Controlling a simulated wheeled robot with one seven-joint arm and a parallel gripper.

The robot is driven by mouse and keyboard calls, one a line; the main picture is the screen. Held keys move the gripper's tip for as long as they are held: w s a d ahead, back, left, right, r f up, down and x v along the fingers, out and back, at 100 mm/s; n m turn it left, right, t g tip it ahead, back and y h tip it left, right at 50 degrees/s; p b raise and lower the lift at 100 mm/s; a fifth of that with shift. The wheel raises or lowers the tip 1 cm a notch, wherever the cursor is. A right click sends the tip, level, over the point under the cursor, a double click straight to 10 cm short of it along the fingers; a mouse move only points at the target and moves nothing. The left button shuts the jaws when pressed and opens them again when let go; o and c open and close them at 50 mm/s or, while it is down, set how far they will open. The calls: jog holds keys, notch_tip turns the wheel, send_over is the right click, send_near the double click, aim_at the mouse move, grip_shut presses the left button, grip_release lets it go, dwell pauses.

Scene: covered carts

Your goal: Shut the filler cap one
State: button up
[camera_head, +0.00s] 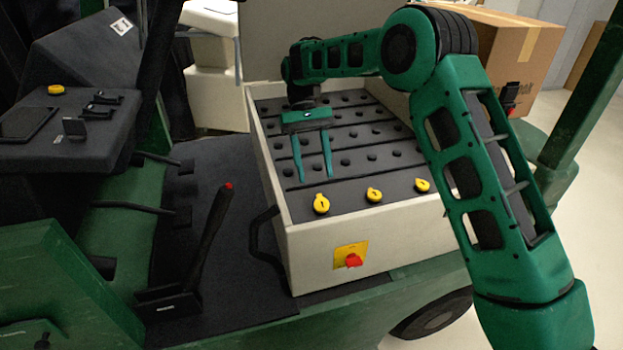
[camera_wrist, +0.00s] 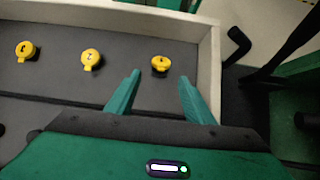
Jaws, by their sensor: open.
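The battery box has three yellow filler caps in a row near its front edge. Filler cap one (camera_head: 321,203) looks to be the leftmost in the head view, and the rightmost in the wrist view (camera_wrist: 160,63). Its number is too small to read surely, and I cannot tell how far it stands open. My gripper (camera_head: 316,179) is open and empty, pointing down over the box behind this cap. In the wrist view my two fingers (camera_wrist: 159,76) stand apart, with the cap in line with the gap, just beyond the tips. I see no contact.
The other yellow caps are the middle one (camera_head: 374,194) and the right one (camera_head: 422,185). The pale box wall (camera_head: 310,250) rises around the dark top, with a red knob (camera_head: 353,260) on its front. A black lever (camera_head: 210,230) stands to the left.

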jog(key=shift+w+r, duration=0.2)
jog(key=shift+r, duration=0.05)
